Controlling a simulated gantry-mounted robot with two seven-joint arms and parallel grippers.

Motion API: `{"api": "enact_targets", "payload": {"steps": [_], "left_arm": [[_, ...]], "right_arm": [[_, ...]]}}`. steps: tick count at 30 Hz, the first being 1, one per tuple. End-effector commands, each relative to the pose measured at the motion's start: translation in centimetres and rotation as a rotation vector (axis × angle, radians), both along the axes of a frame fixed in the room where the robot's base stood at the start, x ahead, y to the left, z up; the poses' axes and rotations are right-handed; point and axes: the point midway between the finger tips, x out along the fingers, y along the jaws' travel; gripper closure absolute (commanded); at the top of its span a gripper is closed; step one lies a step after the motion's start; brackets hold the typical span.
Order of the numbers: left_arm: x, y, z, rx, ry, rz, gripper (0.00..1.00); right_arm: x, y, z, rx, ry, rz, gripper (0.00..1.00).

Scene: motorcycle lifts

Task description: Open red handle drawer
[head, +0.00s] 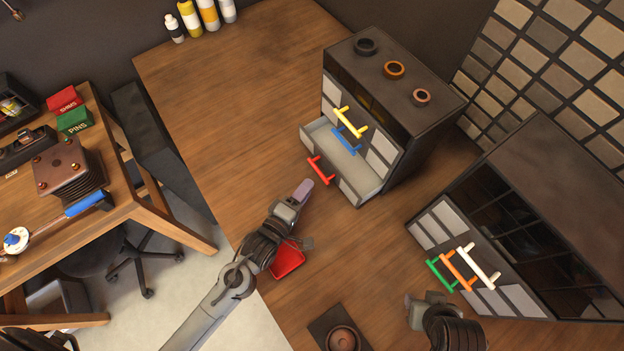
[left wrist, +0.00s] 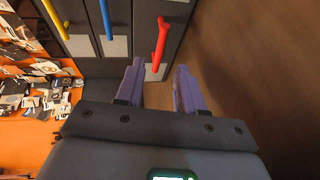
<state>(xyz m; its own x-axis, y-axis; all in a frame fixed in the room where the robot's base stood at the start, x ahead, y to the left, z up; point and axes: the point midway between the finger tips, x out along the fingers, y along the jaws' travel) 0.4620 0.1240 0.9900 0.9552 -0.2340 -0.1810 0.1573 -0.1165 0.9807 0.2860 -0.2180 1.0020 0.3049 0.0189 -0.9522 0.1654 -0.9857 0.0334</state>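The red handle (head: 320,170) is on the front of the lowest drawer (head: 370,182) of the dark cabinet (head: 395,75). That drawer stands pulled out, and its light, empty-looking inside shows. My left gripper (head: 303,191) is just in front of the red handle and seems apart from it. In the left wrist view its two purple fingers (left wrist: 160,75) are spread with nothing between them, and the red handle (left wrist: 160,46) is ahead of the gap. My right gripper (head: 412,308) is near the second cabinet at the lower right; its fingers are too unclear to read.
Yellow (head: 350,121) and blue (head: 349,138) handles sit above the open drawer. A second cabinet (head: 560,180) has green, orange and white handles. A red tray (head: 287,260) lies beneath my left arm. The wooden table (head: 220,110) is clear left of the drawer.

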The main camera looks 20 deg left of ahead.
Motion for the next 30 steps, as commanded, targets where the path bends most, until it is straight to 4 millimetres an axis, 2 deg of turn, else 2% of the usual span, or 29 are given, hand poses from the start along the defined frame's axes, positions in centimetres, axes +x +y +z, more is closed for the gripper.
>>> {"api": "enact_targets", "payload": {"steps": [1,6,12,24,30], "left_arm": [[-0.9,0.2,0.0,0.001,0.002,0.0,0.62],[-3.0,0.7,0.5,0.0,0.0,0.0,0.62],[-4.1,1.0,0.8,0.0,-0.001,0.0,0.62],[-4.1,1.1,0.9,0.002,-0.004,-0.004,0.62],[-2.0,1.5,1.1,0.039,-0.057,-0.092,0.62]], "right_arm": [[0.0,0.0,-0.1,0.0,0.0,0.0,0.57],[0.0,0.0,-0.1,0.0,0.0,0.0,0.57],[0.0,0.0,-0.1,0.0,0.0,0.0,0.57],[0.0,0.0,-0.1,0.0,0.0,0.0,0.57],[0.0,0.0,0.1,-0.001,0.0,0.0,0.57]]}}
